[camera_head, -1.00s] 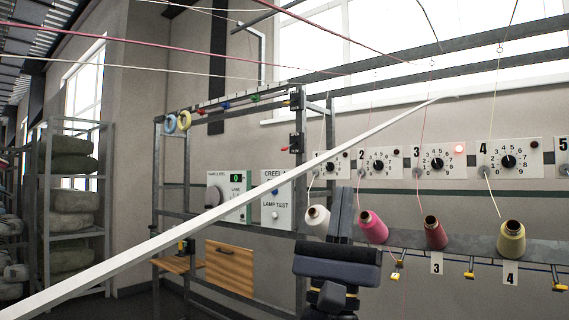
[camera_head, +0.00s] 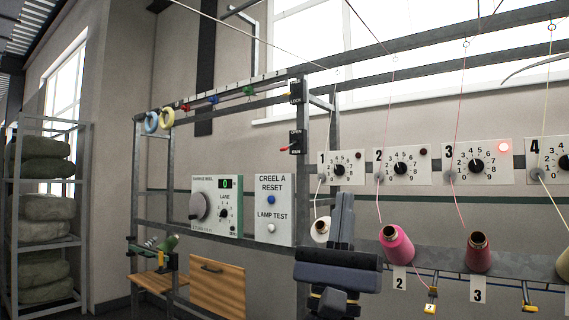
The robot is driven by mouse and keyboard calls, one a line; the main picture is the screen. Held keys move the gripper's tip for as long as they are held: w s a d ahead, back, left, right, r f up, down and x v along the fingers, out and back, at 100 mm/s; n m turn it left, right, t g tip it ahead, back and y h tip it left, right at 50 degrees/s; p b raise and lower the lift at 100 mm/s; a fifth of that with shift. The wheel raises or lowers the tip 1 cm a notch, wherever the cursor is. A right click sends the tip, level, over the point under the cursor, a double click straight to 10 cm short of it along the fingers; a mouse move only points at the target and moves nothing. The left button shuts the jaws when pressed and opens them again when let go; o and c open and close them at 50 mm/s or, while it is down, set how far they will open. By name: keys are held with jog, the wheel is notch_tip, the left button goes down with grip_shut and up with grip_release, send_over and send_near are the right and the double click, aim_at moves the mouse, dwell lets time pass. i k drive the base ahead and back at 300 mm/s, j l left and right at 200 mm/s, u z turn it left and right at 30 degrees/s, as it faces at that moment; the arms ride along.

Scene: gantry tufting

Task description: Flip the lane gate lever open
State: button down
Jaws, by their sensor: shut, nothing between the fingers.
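Two small black plates sit on the grey upright post of the creel frame, right of the frame's middle. The upper plate (camera_head: 296,92) reads LOCK and has a small orange part at its left edge. The lower plate (camera_head: 296,141) reads OPEN, and a small red-tipped lever (camera_head: 284,148) sticks out to its left. I cannot tell which of these parts is the lane gate lever, nor its exact setting. Dark blue-grey links of my arm rise at the bottom centre, below and right of the plates and apart from them in the picture. My gripper's fingers do not show.
A control panel (camera_head: 217,207) with a green 0 display and a creel reset panel (camera_head: 273,211) hang left of the post. Numbered dials and yarn cones (camera_head: 397,246) line the right. Thin yarns cross overhead.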

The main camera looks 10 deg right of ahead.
aim_at(283, 148)
jog(key=i+j, duration=0.1)
jog(key=i, duration=0.45)
jog(key=i+j+z, duration=0.1)
jog(key=i, duration=0.45)
jog(key=i+j, duration=0.15)
jog(key=i, duration=0.35)
jog(key=i+j+z, duration=0.15)
jog(key=i, duration=0.4)
